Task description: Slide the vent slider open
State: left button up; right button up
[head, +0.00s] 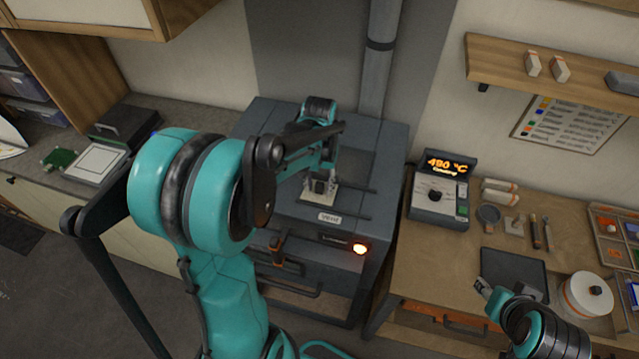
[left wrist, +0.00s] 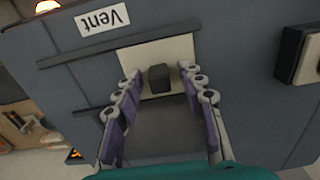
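The vent slider is a pale plate on top of the grey kiln (head: 275,125), by the "Vent" label (head: 329,217). In the left wrist view the slider plate (left wrist: 177,49) carries a dark block-shaped knob (left wrist: 159,77). My left gripper (left wrist: 160,82) is open, its purple-padded fingers on either side of the knob with gaps between. In the head view the left gripper (head: 320,184) is over the plate and hides the knob. My right gripper (head: 484,288) is at the lower right, over the workbench and away from the kiln; its finger opening is unclear.
Two dark rails run along the kiln top beside the plate. A controller (head: 439,195) reading 490 °C stands on the wooden workbench (head: 400,270). A dark tray (head: 515,270) and a white round container (head: 588,294) are near my right arm. A flue pipe (head: 379,60) rises behind the kiln.

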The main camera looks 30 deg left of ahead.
pick_arm(q)
grip_shut()
jog(key=d, duration=0.2)
jog(key=w+d, duration=0.1)
jog(key=d, duration=0.2)
jog(key=w+d+b, duration=0.1)
jog(key=d, duration=0.2)
jog(key=shift+d, duration=0.1)
grip_release()
jog(key=shift+d, duration=0.15)
jog(key=shift+r, duration=0.1)
